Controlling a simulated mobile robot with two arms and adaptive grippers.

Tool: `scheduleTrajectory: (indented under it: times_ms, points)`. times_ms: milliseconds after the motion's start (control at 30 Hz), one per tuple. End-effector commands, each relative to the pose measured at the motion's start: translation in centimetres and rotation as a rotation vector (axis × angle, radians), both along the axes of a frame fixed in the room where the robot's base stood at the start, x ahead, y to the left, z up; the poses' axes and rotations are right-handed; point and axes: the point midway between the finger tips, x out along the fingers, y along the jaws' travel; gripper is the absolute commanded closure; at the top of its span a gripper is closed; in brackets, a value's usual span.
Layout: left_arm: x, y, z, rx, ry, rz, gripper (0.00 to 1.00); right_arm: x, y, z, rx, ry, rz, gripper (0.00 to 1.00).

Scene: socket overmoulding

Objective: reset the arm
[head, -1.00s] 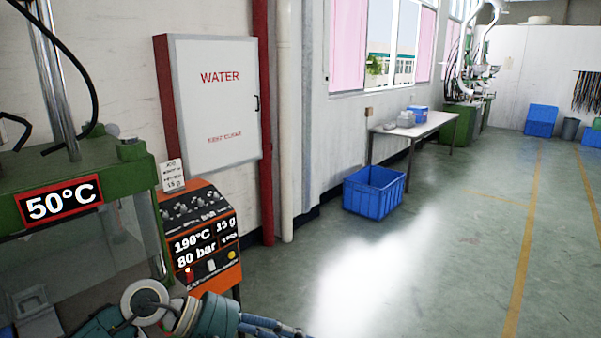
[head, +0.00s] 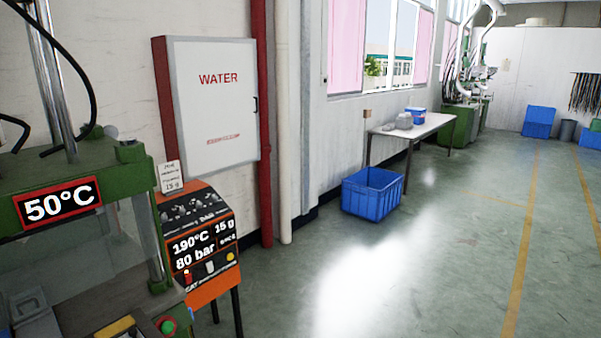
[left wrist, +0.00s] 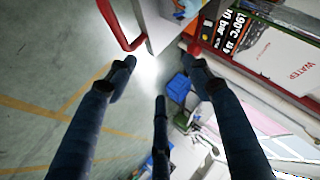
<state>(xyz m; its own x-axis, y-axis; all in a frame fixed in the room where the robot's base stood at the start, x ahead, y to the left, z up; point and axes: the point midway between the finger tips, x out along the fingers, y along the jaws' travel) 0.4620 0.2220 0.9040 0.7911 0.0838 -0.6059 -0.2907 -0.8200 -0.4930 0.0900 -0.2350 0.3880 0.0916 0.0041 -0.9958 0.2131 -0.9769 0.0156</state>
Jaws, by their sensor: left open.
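My left gripper (left wrist: 160,85) shows in the left wrist view with its dark fingers spread apart. No object is between the fingers, and the floor and a blue crate (left wrist: 178,88) lie far behind them. Neither of my grippers shows in the head view. My right gripper is in no view.
A green press (head: 120,205) with a 50°C display stands at the left, beside an orange control panel (head: 205,285). A blue crate (head: 372,192) sits on the floor by a table (head: 425,125). A red bar (left wrist: 118,32) is close to my left gripper. The middle floor is clear.

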Motion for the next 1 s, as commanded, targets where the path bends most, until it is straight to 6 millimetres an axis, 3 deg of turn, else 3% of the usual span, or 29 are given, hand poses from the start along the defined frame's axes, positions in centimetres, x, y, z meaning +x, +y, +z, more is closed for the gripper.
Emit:
scheduleTrajectory:
  times_ms: [33, 200, 467, 767, 867, 1000]
  points:
    - [-2.5, 0.0, -1.9, -0.062, 0.087, 0.046, 0.49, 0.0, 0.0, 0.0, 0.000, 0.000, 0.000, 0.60]
    - [-9.2, -0.4, -6.0, -0.203, 0.316, 0.168, 0.49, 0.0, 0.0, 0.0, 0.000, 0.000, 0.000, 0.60]
    - [-18.4, -1.9, -9.0, -0.347, 0.597, 0.310, 0.49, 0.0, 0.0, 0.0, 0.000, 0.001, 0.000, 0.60]
    - [-16.6, -2.1, -18.1, -0.331, 0.626, 0.308, 0.49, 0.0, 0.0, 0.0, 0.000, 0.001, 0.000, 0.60]
    - [-16.6, -2.1, -21.9, -0.326, 0.643, 0.308, 0.49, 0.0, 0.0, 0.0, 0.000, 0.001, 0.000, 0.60]
    - [-17.6, -2.1, -28.6, -0.319, 0.669, 0.308, 0.49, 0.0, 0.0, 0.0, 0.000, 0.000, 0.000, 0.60]
